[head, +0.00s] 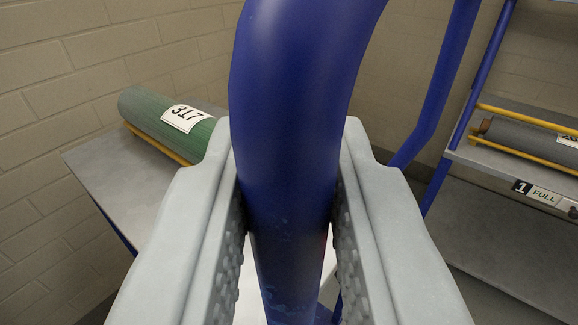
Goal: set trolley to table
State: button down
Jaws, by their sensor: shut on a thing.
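My gripper (288,225) is shut on a thick blue tube, which looks like the trolley's handle (295,90). The tube runs from the top of the head view down between both jaws, and its lower end is partly hidden by them. A grey table (110,180) stands at the left against the wall. A green fabric roll (155,112) labelled 317 lies on it in a yellow cradle. The rest of the trolley is mostly hidden behind my gripper.
A blue-framed rack (478,95) stands at the right. Its shelf holds a grey roll (520,138) on yellow bars, with a tag "1 FULL" (545,193) on the edge. Another blue bent tube (435,95) rises right of my gripper. Block walls (60,60) close off the back and left.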

jog(key=s+a, duration=0.5)
jog(key=s, duration=0.1)
jog(key=shift+s, duration=0.4)
jog(key=shift+f, duration=0.1)
jog(key=c, duration=1.3)
grip_release()
jog(key=shift+s+a, duration=0.1)
jog(key=shift+s, duration=0.05)
jog(key=shift+c, duration=0.2)
jog(key=s, duration=1.7)
jog(key=shift+s+d, duration=0.2)
jog(key=shift+d, duration=0.05)
